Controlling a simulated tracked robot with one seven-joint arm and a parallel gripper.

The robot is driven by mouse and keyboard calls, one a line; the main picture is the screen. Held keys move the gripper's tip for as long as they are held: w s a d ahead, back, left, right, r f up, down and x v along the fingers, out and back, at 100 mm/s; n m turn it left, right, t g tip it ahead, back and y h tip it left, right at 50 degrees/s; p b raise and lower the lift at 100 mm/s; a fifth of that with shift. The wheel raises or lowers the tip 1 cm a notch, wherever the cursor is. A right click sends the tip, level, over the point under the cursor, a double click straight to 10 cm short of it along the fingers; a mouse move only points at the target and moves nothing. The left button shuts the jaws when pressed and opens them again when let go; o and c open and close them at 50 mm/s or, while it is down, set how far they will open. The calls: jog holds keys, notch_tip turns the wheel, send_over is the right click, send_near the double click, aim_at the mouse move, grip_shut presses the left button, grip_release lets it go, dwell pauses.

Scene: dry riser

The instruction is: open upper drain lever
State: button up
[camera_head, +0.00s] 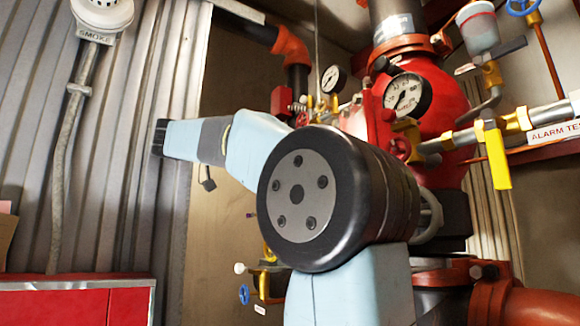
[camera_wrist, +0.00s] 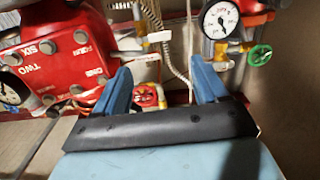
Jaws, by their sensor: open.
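In the wrist view my gripper (camera_wrist: 160,66) is open, with its two blue fingers spread and nothing between them held. A red round handwheel (camera_wrist: 147,96) shows lower, between the fingers. In the head view a yellow lever (camera_head: 497,156) hangs down from a pipe at the right, near the ALARM TEST label. Smaller yellow valve parts (camera_head: 268,254) show low, left of my arm. I cannot tell which of these is the upper drain lever. My arm hides much of the middle.
A red valve body (camera_wrist: 65,52) with raised lettering stands left in the wrist view. A gauge (camera_wrist: 220,20) and a green handwheel (camera_wrist: 260,55) are at the right. In the head view, a large gauge (camera_head: 408,95) and pipes crowd behind my arm; a red cabinet (camera_head: 75,300) is lower left.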

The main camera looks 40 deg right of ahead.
jog(key=d, duration=1.3)
jog(key=shift+s+d+r, duration=0.25)
jog(key=shift+s+r, duration=0.05)
jog(key=shift+s, duration=0.05)
jog(key=c, duration=0.9)
jog(key=shift+a, duration=0.15)
jog(key=shift+c, duration=0.8)
